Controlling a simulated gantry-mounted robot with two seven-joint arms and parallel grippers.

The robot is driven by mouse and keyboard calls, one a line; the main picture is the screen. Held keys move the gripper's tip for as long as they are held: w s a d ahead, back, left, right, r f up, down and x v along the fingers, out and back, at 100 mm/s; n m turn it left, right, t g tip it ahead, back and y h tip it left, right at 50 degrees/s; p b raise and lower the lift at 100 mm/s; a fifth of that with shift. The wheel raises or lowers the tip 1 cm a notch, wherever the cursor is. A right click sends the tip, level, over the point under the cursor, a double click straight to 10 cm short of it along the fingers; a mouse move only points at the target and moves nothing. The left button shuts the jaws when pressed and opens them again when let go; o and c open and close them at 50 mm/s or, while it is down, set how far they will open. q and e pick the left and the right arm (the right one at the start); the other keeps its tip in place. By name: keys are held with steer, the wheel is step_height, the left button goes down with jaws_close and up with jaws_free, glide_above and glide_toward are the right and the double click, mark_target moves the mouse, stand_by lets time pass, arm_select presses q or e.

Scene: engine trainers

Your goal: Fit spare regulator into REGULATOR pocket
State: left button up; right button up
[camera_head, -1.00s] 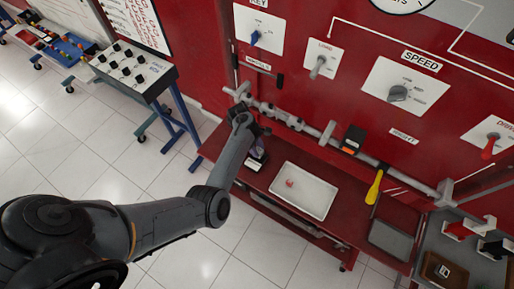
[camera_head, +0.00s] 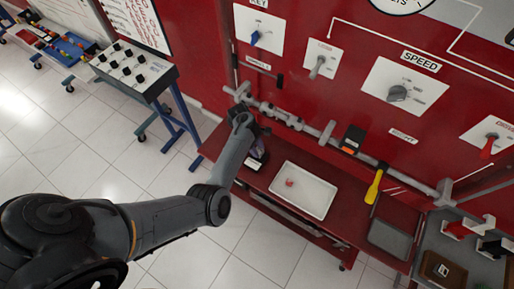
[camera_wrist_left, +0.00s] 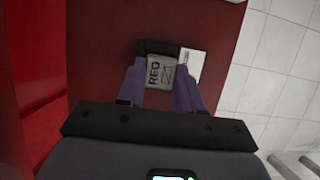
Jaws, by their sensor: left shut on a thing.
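The spare regulator (camera_wrist_left: 160,72) is a grey block marked "REG", seen in the left wrist view between my left gripper's purple fingers. My left gripper (camera_wrist_left: 161,84) is shut on it. In the head view my left gripper (camera_head: 259,146) is low over the left end of the red bench, and my wrist hides most of it. A dark rim shows behind the block in the wrist view, with a white label (camera_wrist_left: 190,64) beside it. I cannot tell whether the block is seated or above the surface. No pocket marked REGULATOR can be read. My right gripper is not in view.
A white tray (camera_head: 317,203) with a small red item (camera_head: 290,183) is on the red bench right of the gripper. A grey bar (camera_head: 329,132) runs along the panel behind. A black-and-orange box (camera_head: 352,139) and a yellow-handled tool (camera_head: 374,187) are further right.

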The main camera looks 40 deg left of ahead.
arm_select(q)
steer(key=shift+f+b, duration=0.4)
steer(key=shift+f, duration=0.25)
steer(key=shift+f, duration=0.15)
stand_by(0.6)
steer(key=shift+f, duration=0.35)
stand_by(0.3)
steer(key=o, duration=1.6)
steer(key=shift+o, duration=0.2)
steer(key=shift+r, duration=0.15)
step_height(320, 180, up, 6)
steer(key=p, duration=0.6)
steer(key=shift+r+p, duration=0.1)
steer(key=shift+p, duration=0.3)
steer(key=shift+r+p, duration=0.8)
steer(key=shift+p, duration=0.05)
